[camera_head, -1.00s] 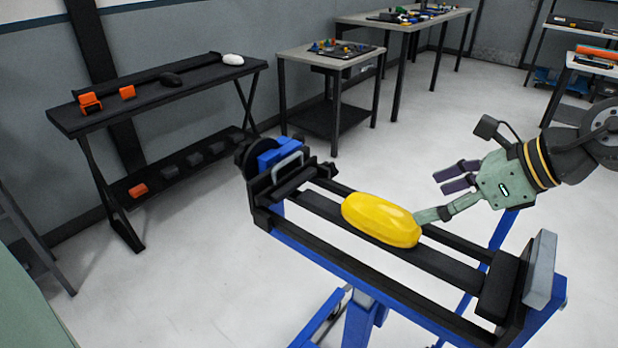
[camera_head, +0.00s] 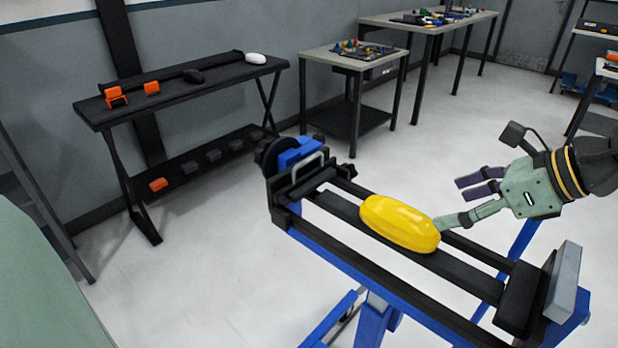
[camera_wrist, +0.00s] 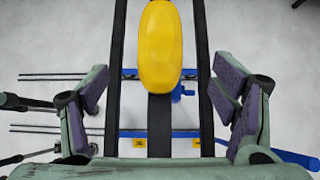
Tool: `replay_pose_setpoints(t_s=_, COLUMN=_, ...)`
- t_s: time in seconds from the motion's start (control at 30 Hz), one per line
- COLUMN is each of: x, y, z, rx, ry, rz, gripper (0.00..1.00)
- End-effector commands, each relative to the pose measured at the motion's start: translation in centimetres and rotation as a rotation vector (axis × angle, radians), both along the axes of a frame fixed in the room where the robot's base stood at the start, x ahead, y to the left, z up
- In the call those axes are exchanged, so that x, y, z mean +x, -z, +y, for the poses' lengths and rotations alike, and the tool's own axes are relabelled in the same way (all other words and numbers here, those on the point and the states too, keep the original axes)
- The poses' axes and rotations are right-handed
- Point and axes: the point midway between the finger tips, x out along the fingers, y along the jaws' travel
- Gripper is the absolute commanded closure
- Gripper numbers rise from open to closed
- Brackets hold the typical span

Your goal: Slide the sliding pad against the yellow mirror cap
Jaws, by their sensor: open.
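The yellow mirror cap (camera_head: 400,222), a smooth elongated shell, lies on the dark rails of a blue-framed stand. In the wrist view the cap (camera_wrist: 160,45) is at top centre, lined up between my fingers but farther out. My gripper (camera_head: 458,203) is open and empty at the cap's right end; its lower finger appears close to the cap, but I cannot tell if they touch. A black end block with a grey plate (camera_head: 564,283) stands at the right end of the rails, apart from the cap. I cannot tell which part is the sliding pad.
A blue clamp block with a metal handle (camera_head: 310,160) stands at the left rail end. A black bench (camera_head: 215,87) with orange parts is behind left, and a small table (camera_head: 385,62) is behind. Open floor lies between them and the stand.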

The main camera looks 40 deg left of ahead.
Motion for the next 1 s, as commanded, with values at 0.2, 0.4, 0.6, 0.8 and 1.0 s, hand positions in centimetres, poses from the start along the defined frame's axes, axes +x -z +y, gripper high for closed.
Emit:
replay_pose_setpoints(t_s=0.2, x=0.0, y=0.0, z=0.0, rx=0.0, ry=0.0, rz=0.0, gripper=0.2)
replay_pose_setpoints(t_s=0.4, x=0.7, y=-0.2, z=1.4, rx=-0.035, ry=-0.078, rz=-0.047, gripper=0.34)
replay_pose_setpoints(t_s=0.6, x=2.9, y=-1.2, z=7.3, rx=-0.17, ry=-0.398, rz=-0.238, gripper=0.47)
replay_pose_setpoints(t_s=0.8, x=3.9, y=-3.0, z=15.0, rx=-0.307, ry=-0.771, rz=-0.448, gripper=0.6)
replay_pose_setpoints(t_s=1.0, x=2.6, y=-5.3, z=22.8, rx=-0.412, ry=-1.117, rz=-0.619, gripper=0.7)
